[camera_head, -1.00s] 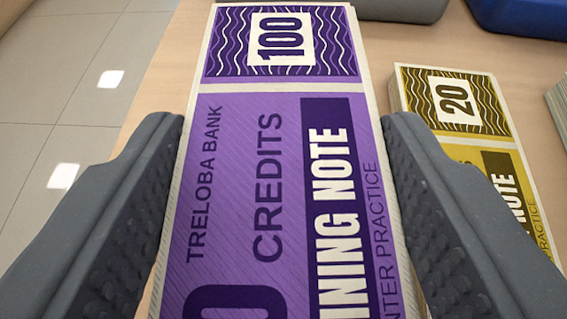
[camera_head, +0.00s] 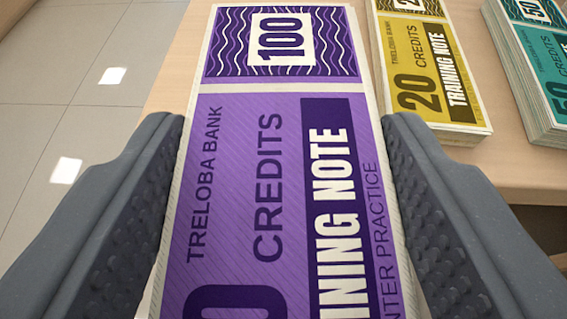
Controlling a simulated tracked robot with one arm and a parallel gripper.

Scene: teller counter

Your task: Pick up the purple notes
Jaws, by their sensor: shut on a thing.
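The purple notes (camera_head: 230,190), a stack marked 100 with "TRELOBA BANK CREDITS" and "TRAINING NOTE" lettering partly in view, fill the middle of the picture. My gripper (camera_head: 282,125) has one dark grey jaw on each long side of the stack and is shut on it. The near end of the stack is cut off by the picture's lower edge. The stack appears raised above the counter, with the other notes looking smaller and farther off.
A yellow stack of 20 notes (camera_head: 425,65) lies on the wooden counter (camera_head: 345,45) to the right. A teal stack of 50 notes (camera_head: 538,70) lies farther right. The counter's front edge shows at lower right; tiled floor (camera_head: 70,70) lies to the left.

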